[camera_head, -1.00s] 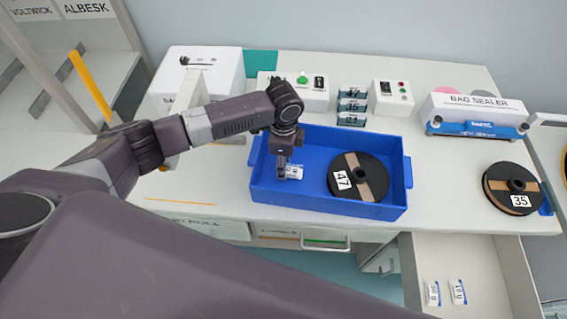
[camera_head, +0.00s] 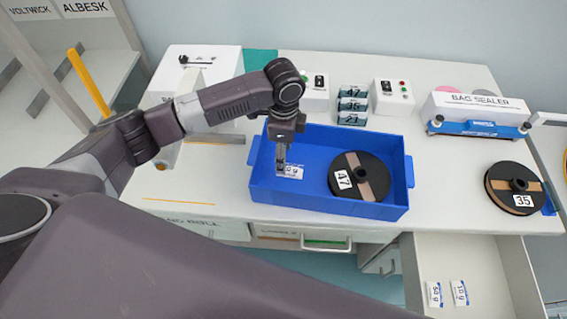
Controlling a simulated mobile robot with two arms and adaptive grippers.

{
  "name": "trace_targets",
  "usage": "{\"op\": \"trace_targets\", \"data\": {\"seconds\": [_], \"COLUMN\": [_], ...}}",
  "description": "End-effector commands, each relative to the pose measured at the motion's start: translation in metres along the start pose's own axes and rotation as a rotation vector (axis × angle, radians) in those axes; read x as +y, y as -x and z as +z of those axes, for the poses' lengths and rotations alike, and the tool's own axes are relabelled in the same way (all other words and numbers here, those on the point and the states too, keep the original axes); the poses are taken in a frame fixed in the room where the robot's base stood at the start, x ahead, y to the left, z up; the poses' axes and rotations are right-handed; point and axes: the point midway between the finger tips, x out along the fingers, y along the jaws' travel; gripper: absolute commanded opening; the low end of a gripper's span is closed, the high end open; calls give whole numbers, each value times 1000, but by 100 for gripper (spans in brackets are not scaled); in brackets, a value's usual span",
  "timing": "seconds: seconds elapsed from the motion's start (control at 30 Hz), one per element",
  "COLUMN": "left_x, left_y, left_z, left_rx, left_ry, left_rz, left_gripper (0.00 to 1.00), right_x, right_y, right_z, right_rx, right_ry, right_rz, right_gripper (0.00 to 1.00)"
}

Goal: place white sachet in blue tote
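The blue tote (camera_head: 330,203) stands on the white worktop, open at the top. A white sachet (camera_head: 291,172) with dark print lies flat on the tote floor, in its left part. My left gripper (camera_head: 281,169) points down into the tote at the sachet's left end, partly covering it. Its fingers look narrow and edge-on, so I cannot tell whether they are apart or touch the sachet. A dark reel marked 47 (camera_head: 360,177) lies in the right part of the tote. My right gripper is out of view.
An open drawer (camera_head: 470,262) at the lower right holds two more white sachets (camera_head: 434,294). A reel marked 35 (camera_head: 513,188) lies on the worktop at right. A bag sealer (camera_head: 478,112) and control boxes (camera_head: 392,97) stand behind.

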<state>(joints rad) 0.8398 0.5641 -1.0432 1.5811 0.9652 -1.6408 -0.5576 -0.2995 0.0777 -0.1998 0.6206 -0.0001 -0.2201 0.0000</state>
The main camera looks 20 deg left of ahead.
Motion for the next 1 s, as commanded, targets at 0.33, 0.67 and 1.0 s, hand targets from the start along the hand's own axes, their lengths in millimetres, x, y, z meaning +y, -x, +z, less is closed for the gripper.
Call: {"op": "trace_targets", "data": {"seconds": [0.33,0.67,1.0], "left_x": [-1,0,0], "left_y": [60,70,70], "left_z": [0,0,0], "left_rx": [1,0,0], "left_ry": [0,1,1], "left_rz": [-2,1,1], "left_gripper": [51,51,51], "right_x": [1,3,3], "right_y": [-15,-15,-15], "right_z": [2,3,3], "right_rx": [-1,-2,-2], "right_ry": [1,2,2], "right_rz": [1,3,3], "right_gripper": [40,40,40]}}
